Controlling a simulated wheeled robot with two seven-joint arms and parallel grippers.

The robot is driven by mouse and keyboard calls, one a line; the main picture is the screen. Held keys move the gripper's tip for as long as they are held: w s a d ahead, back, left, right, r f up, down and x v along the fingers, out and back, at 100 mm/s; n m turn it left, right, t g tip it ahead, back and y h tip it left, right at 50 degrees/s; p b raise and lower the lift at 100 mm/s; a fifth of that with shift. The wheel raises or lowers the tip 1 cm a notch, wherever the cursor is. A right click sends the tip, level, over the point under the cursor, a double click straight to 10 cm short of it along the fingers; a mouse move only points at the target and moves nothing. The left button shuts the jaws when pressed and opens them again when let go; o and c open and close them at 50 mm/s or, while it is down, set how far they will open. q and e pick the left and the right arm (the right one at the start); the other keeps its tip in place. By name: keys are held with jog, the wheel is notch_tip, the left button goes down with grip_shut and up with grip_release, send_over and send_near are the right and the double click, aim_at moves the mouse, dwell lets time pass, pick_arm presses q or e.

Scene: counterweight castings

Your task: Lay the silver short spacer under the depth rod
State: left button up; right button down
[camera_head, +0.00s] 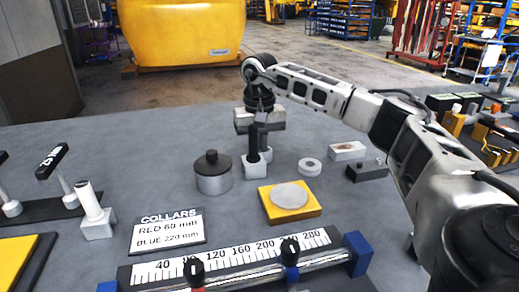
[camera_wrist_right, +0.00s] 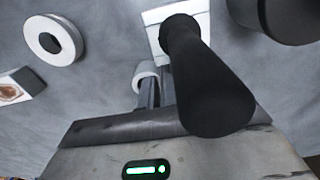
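My right gripper (camera_head: 263,144) points down at the back middle of the table. In the right wrist view its narrow fingers (camera_wrist_right: 153,95) reach a small pale silver cylinder (camera_wrist_right: 146,74), which looks like the short spacer. Whether they grip it is unclear, because a black post (camera_wrist_right: 205,85) in a white block (camera_head: 252,168) stands close in front and hides part of them. A pale cylinder stands in another white block (camera_head: 97,228) at the left. I cannot tell for certain which thing is the depth rod; a black T-shaped bar (camera_head: 52,161) on pale posts stands at the far left. My left gripper is out of view.
A lidded grey pot (camera_head: 213,180), a flat pale ring (camera_head: 310,167), a yellow block with a grey disc (camera_head: 291,196), a pale box (camera_head: 347,151) and a dark block (camera_head: 366,172) surround the gripper. A collars sign (camera_head: 167,232) and a ruler fixture (camera_head: 240,257) lie in front.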

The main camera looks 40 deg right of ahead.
jog(key=c, duration=2)
grip_release()
jog(key=shift+f, duration=0.15)
jog(key=shift+c, duration=0.2)
jog(key=o, duration=0.4)
